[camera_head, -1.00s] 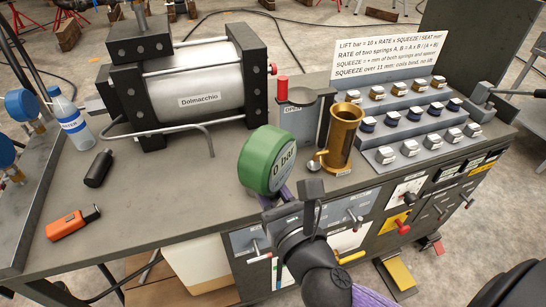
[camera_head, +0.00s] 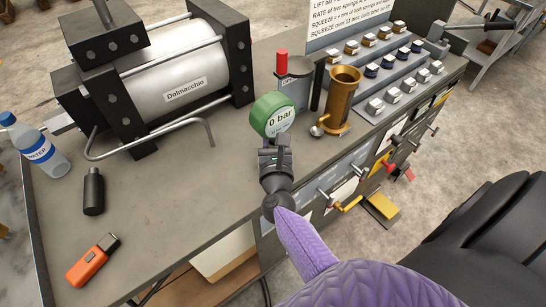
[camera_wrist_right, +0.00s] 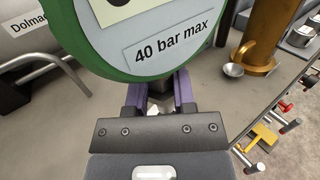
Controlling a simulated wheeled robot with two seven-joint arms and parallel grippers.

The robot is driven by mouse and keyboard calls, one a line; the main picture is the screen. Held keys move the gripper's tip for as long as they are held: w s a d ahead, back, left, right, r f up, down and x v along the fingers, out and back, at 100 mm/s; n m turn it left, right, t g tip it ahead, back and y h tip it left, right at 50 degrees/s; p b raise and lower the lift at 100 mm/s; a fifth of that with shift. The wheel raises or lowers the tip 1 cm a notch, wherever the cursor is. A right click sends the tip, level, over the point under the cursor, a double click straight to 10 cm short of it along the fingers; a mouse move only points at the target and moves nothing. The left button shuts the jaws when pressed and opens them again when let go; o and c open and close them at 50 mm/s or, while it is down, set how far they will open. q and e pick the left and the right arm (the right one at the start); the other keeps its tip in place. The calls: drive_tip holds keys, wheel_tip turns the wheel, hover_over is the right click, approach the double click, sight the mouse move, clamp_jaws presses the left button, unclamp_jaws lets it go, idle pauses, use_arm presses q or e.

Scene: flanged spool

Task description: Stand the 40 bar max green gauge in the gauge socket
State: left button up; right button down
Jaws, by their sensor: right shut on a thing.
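The green gauge (camera_head: 273,116) is held up by my right gripper (camera_head: 275,160) near the bench's front edge. Its white face reads "0 bar" in the head view. In the right wrist view the gauge (camera_wrist_right: 115,45) has a "40 bar max" label on the side facing that camera. The purple fingers of my right gripper (camera_wrist_right: 160,92) are shut on it just below the green body. The gauge stands about upright, in front of the red-topped grey fixture. I cannot make out the gauge socket; the gauge and gripper may hide it. My left gripper is not in view.
A brass cylinder (camera_head: 341,100) with a small ball-ended part stands just right of the gauge. The red-topped fixture (camera_head: 293,78) is behind it. The Dolmacchio machine (camera_head: 180,75) with its bent pipe is left. Bench space between is clear.

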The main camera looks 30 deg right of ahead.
wheel_tip(320, 180, down, 6)
drive_tip(key=b, duration=0.3)
drive_tip(key=shift+b, duration=0.4)
drive_tip(key=shift+f, duration=0.2)
drive_tip(key=shift+r, duration=0.25)
drive_tip(key=shift+f, duration=0.25)
drive_tip(key=shift+c, duration=2.2)
unclamp_jaws()
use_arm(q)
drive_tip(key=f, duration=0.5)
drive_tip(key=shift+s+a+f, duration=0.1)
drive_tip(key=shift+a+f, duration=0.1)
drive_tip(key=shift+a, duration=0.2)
use_arm(e)
drive_tip(key=shift+r, duration=0.1)
